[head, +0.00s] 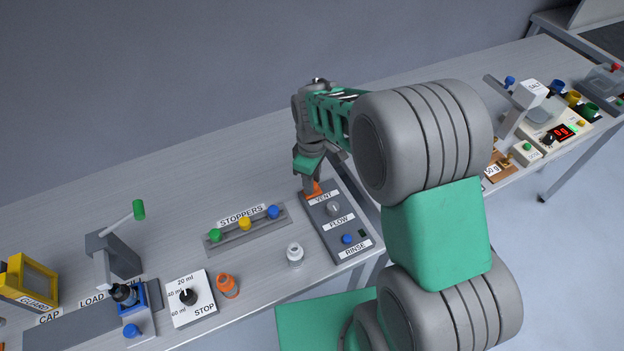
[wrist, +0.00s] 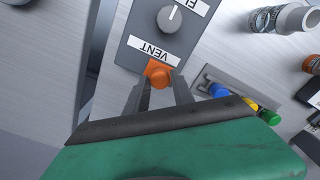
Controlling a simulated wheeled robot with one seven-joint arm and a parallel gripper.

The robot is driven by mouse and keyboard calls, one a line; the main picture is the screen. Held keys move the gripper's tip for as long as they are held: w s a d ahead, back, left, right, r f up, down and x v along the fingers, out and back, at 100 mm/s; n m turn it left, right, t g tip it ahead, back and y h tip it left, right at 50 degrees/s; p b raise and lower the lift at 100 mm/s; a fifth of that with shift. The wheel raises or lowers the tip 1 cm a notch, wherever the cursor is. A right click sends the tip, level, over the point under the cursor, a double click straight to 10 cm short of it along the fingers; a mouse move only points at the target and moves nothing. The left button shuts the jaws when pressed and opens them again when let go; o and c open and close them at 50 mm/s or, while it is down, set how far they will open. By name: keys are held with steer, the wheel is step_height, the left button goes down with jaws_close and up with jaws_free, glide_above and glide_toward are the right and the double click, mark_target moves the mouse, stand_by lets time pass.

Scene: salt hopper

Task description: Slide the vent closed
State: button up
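The orange vent knob (wrist: 159,75) sits on the dark control panel (wrist: 187,43) next to the VENT label (wrist: 151,48). In the head view a little of the orange (head: 315,188) shows at the panel's far end. My gripper (wrist: 160,80) is at the knob, with one finger on each side of it. The fingers stand apart with the knob between their tips. I cannot tell whether they touch it. In the head view my gripper (head: 309,188) reaches down to the panel and partly hides the knob.
The panel also carries a grey FLOW dial (head: 334,209) and a blue RINSE button (head: 347,239). A rack of stoppers (head: 247,230) stands to the left. A white bottle (head: 295,254) and an orange bottle (head: 228,286) stand nearer the front edge. Bare bench lies behind the rack.

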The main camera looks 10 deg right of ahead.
jaws_close()
stand_by(1.0)
